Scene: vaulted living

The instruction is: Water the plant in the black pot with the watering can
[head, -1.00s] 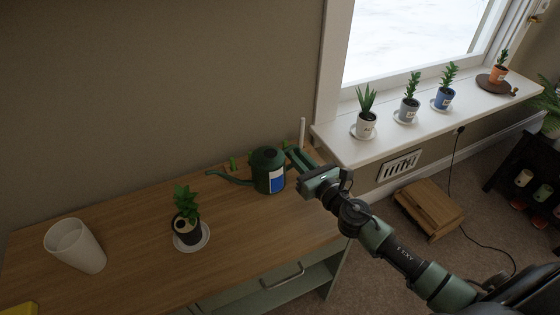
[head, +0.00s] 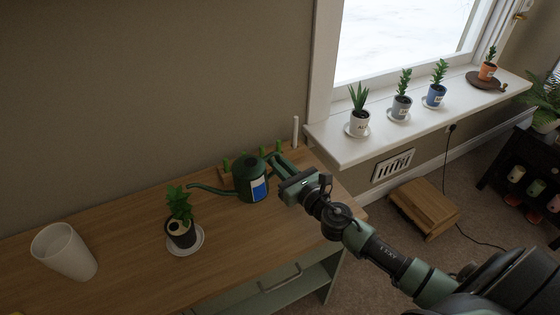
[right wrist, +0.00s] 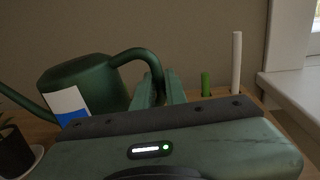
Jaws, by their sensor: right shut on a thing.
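The green watering can (head: 243,177), with a white and blue label, is at the back right of the wooden counter. Its spout points left toward the plant in the black pot (head: 181,238), with the spout tip close to the leaves. The pot stands on a white saucer (head: 200,243). My right gripper (head: 277,163) is shut on the can's handle, on the side away from the spout. In the right wrist view the handle (right wrist: 128,54) runs between my fingers. Whether the can's base touches the counter is unclear. My left gripper is not in view.
A wooden holder with green pegs and a white stick (head: 295,132) is behind the can. Potted plants in white (head: 359,123), grey (head: 400,107), blue (head: 435,94) and orange (head: 487,72) pots line the windowsill.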

